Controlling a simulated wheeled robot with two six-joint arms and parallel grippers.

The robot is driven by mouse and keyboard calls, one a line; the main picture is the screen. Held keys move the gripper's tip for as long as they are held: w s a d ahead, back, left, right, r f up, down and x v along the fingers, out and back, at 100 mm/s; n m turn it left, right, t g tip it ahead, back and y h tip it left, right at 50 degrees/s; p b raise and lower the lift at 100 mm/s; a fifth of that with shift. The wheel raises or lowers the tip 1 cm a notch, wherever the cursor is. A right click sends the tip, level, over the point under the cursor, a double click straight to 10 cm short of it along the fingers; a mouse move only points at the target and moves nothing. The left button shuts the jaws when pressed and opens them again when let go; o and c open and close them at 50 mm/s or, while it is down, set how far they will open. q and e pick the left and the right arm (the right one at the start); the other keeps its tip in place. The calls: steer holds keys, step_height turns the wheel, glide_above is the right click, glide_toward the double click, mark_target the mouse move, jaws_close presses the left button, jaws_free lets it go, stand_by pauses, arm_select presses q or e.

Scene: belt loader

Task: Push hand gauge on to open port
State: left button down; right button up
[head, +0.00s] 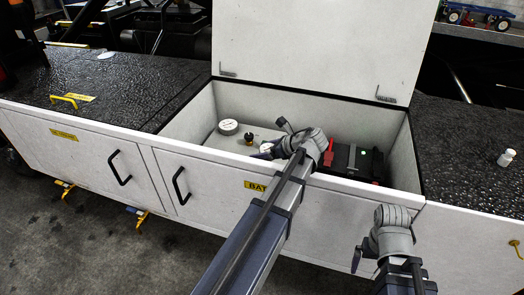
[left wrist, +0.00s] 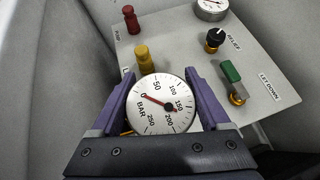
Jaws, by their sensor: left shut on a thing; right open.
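The hand gauge (left wrist: 162,101) has a round white dial marked in BAR with a red needle. In the left wrist view it sits between the two purple fingers of my left gripper (left wrist: 164,96), which is shut on it. In the head view my left gripper (head: 272,149) is inside the open compartment, with the gauge (head: 266,149) partly covered by it. The grey panel (left wrist: 190,52) lies below the gauge. I cannot make out the open port; the gauge and gripper hide part of the panel. My right gripper (head: 357,260) is open and empty outside the cabinet front.
The panel carries a red knob (left wrist: 131,18), a yellow knob (left wrist: 145,59), a black relief knob (left wrist: 214,38), a green let-down lever (left wrist: 231,72) and a fixed gauge (left wrist: 211,8). A black and red unit (head: 352,158) fills the compartment's right. The raised lid (head: 320,45) stands behind.

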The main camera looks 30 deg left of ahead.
arm_select(q)
steer(key=shift+f+b, duration=1.05)
arm_select(e)
steer(key=shift+f, duration=1.05)
arm_select(q)
steer(key=shift+s+f, duration=0.1)
steer(key=shift+s, duration=0.05)
arm_select(e)
steer(key=shift+f, duration=0.2)
arm_select(q)
steer(key=shift+c, duration=1.5)
jaws_free()
steer(key=shift+b, duration=0.3)
steer(key=o, duration=0.3)
steer(key=shift+s+d+f, duration=0.1)
steer(key=shift+d, duration=0.15)
arm_select(e)
steer(key=shift+r, duration=0.1)
